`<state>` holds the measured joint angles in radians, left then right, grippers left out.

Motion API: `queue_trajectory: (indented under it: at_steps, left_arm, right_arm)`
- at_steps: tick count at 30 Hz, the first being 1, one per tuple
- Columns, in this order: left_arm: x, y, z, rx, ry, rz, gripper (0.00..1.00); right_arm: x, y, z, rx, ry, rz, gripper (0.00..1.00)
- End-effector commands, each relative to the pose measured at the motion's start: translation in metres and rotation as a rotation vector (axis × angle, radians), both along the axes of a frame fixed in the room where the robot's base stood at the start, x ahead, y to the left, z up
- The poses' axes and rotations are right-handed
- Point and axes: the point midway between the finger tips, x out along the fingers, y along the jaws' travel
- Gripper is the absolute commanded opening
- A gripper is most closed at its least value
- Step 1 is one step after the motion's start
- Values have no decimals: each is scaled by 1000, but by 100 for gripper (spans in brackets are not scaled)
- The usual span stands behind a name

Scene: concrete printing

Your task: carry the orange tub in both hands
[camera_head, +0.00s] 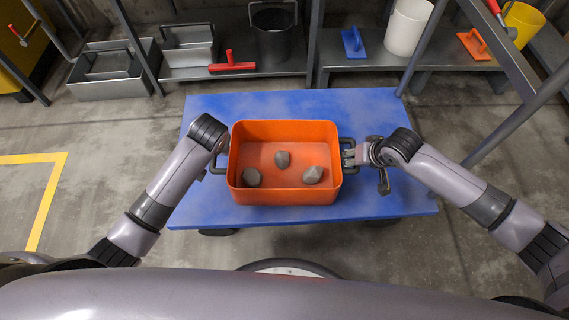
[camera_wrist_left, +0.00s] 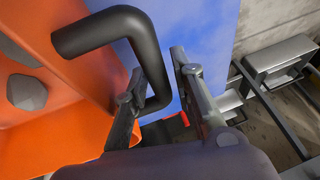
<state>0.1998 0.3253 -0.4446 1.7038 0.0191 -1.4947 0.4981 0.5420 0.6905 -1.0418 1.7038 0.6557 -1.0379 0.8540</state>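The orange tub (camera_head: 285,197) rests upright on a blue table, with three grey lumps (camera_head: 282,159) inside. It has a dark handle on each short side. In the left wrist view the left handle (camera_wrist_left: 152,60) passes between the fingers of my left gripper (camera_wrist_left: 160,100). One finger is on the tub side of the handle, the other stands apart from it with blue showing between. In the head view my left wrist hides these fingers. My right gripper (camera_head: 349,157) is at the right handle (camera_head: 348,142); its finger gap is too small to judge.
The blue table (camera_head: 240,105) has bare room behind and in front of the tub. Shelves behind hold grey trays (camera_head: 190,45), a dark bucket (camera_head: 273,35), a red tool (camera_head: 232,65), a white bucket (camera_head: 408,27) and trowels. A sloping metal post (camera_head: 425,45) stands at the right.

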Motion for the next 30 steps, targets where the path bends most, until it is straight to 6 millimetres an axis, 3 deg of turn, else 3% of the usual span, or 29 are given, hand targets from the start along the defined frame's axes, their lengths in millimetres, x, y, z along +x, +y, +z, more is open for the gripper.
queue_trajectory:
  at_steps: [10, 16, 30]
  left_arm:
    - [0, 0, 0, 0, 0, 0, 0]
    - [0, 0, 0, 0, 0, 0, 0]
    - [0, 0, 0, 0, 0, -1, 0]
  right_arm:
    - [0, 0, 0, 0, 0, 0, 13]
    - [0, 0, 0, 0, 0, 0, 0]
    - [0, 0, 0, -1, 1, -1, 0]
